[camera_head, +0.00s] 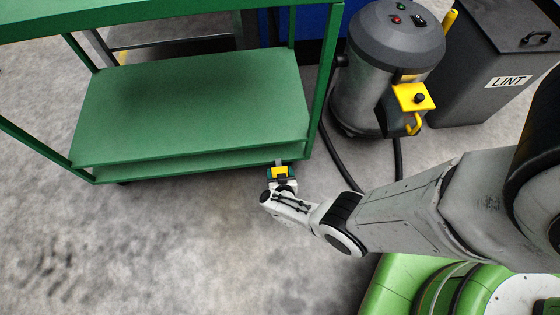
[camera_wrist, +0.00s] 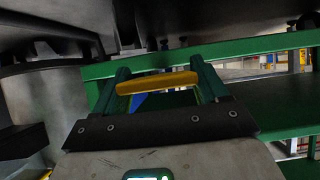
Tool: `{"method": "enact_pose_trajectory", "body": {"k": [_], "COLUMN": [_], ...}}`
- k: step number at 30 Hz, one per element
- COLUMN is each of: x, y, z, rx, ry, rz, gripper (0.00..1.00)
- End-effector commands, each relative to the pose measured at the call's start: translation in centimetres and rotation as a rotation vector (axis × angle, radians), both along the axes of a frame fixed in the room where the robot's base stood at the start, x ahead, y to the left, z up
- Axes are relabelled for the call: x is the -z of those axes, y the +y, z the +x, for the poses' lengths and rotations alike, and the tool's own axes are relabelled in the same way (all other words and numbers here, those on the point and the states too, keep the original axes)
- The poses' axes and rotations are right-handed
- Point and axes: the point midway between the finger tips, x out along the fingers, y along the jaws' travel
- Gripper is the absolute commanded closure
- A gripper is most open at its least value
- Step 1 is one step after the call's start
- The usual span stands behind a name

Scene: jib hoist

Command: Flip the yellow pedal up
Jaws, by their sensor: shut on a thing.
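The yellow pedal (camera_head: 280,171) shows at the lower right front corner of the green cart (camera_head: 190,110). My gripper (camera_head: 281,174) is at that corner with its dark green fingers on either side of the pedal. In the wrist view the yellow pedal (camera_wrist: 157,83) is a bar that spans the space between the two fingers of my gripper (camera_wrist: 158,77), which is shut on it. The pedal's hinge and the caster beneath it are hidden by the cart and my gripper.
A grey vacuum (camera_head: 385,75) with a yellow bracket (camera_head: 412,97) stands right of the cart. Its black hose (camera_head: 345,165) lies on the floor nearby. A dark LINT bin (camera_head: 490,65) stands at the upper right. The floor at lower left is clear.

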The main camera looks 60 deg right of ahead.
Motion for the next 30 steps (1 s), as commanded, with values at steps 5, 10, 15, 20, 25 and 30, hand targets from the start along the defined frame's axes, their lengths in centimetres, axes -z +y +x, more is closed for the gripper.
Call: {"method": "enact_pose_trajectory", "body": {"k": [5, 10, 15, 20, 25, 30], "x": [0.01, -0.01, -0.02, -0.02, -0.07, -0.88], "y": [-0.01, -0.03, -0.04, -0.04, 0.0, 0.77], "z": [0.0, 0.01, 0.02, 0.02, 0.0, -0.53], "rx": [0.0, 0.0, 0.001, 0.001, 0.0, -0.003], "ry": [0.003, 0.002, 0.002, 0.001, 0.002, 0.004], "rz": [0.004, 0.003, 0.003, 0.003, 0.002, 0.004], "gripper": [0.82, 0.82, 0.16, 0.06, 0.06, 0.06]}}
